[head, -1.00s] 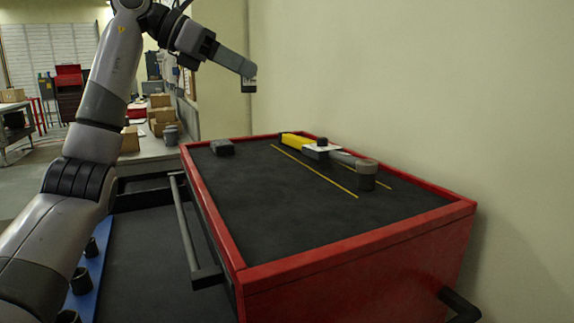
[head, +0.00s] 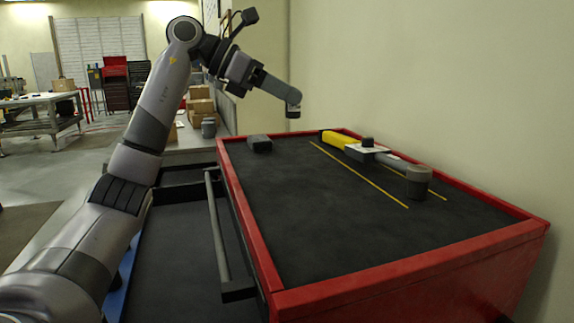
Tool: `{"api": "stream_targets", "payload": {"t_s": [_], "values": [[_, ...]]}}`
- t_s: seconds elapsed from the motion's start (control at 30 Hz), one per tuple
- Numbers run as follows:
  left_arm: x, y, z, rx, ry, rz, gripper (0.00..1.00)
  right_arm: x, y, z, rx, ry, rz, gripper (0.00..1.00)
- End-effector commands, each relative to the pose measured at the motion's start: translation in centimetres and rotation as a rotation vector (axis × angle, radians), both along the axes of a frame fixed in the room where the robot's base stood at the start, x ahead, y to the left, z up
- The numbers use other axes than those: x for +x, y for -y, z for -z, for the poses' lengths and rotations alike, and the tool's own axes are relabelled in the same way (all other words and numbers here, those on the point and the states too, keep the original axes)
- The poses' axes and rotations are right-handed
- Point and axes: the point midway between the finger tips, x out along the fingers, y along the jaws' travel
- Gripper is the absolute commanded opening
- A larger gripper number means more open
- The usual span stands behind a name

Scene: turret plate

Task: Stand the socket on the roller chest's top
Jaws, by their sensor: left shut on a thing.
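My left gripper (head: 290,98) is at the end of the arm that reaches over from the left. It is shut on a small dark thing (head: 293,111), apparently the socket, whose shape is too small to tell. It hangs above the far part of the roller chest's top (head: 310,220), with a gap below it. The top is a black mat inside a red rim. My right gripper is not in view.
A yellow-handled tool (head: 339,140) lies along the right side of the top, with a white plate (head: 365,151) and a grey cylinder (head: 419,180) by it. Yellow lines (head: 350,169) mark the mat. A small dark box (head: 260,143) sits far left. The near middle is clear.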

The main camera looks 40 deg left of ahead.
Motion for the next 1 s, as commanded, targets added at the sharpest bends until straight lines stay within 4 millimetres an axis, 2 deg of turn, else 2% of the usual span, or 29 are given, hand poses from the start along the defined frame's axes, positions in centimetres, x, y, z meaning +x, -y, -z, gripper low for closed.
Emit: {"api": "stream_targets", "payload": {"t_s": [0.03,0.43,0.6,0.77,1.0], "values": [[0.0,0.0,1.5,0.002,-0.005,-0.001,0.00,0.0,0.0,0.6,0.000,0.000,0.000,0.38],[0.0,0.0,8.4,0.000,-0.004,0.000,0.00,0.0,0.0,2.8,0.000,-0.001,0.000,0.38],[0.0,0.0,10.1,0.001,-0.001,0.000,0.00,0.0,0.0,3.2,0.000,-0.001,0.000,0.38],[0.0,0.0,10.7,0.000,0.000,0.000,0.00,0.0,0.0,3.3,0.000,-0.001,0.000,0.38],[0.0,0.0,13.4,0.000,-0.002,0.000,0.00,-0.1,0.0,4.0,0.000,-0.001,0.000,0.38]]}}
